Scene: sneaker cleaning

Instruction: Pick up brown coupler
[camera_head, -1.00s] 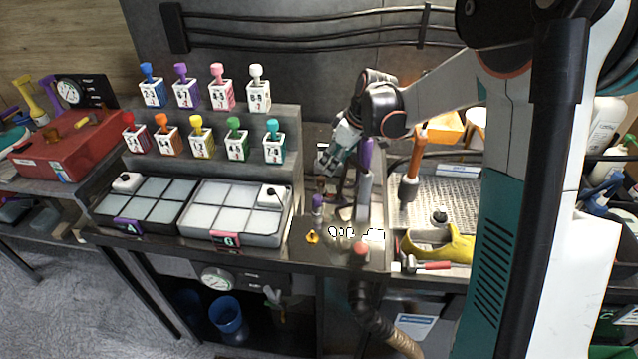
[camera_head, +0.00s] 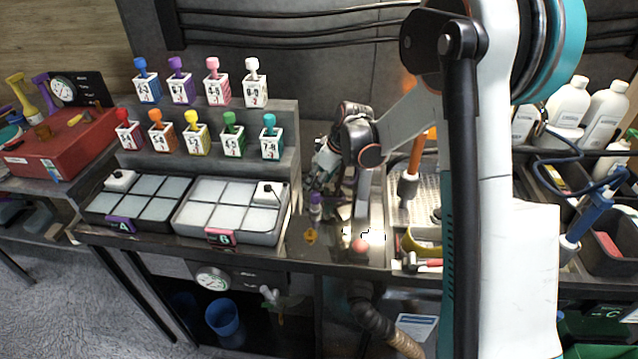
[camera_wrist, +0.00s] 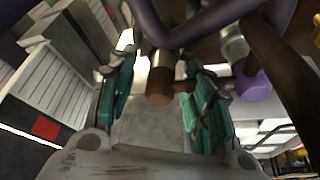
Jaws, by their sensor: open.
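The brown coupler (camera_wrist: 160,92) shows in the wrist view as a short brown cylinder with a lighter metallic part behind it. It sits between the two teal fingers of my gripper (camera_wrist: 163,68), with visible space on both sides. My gripper is open and holds nothing. In the head view my gripper (camera_head: 322,174) is low at the back of the bench, just right of the tray stand. I cannot make out the brown coupler there; the gripper seems to hide it.
A purple coupler (camera_wrist: 253,84) stands close to the right finger; it also shows in the head view (camera_head: 315,205). A thick purple tube (camera_wrist: 205,25) crosses above the fingers. The white-grey tray (camera_head: 228,240) lies left of the gripper. An orange-handled tool (camera_head: 415,155) stands to the right.

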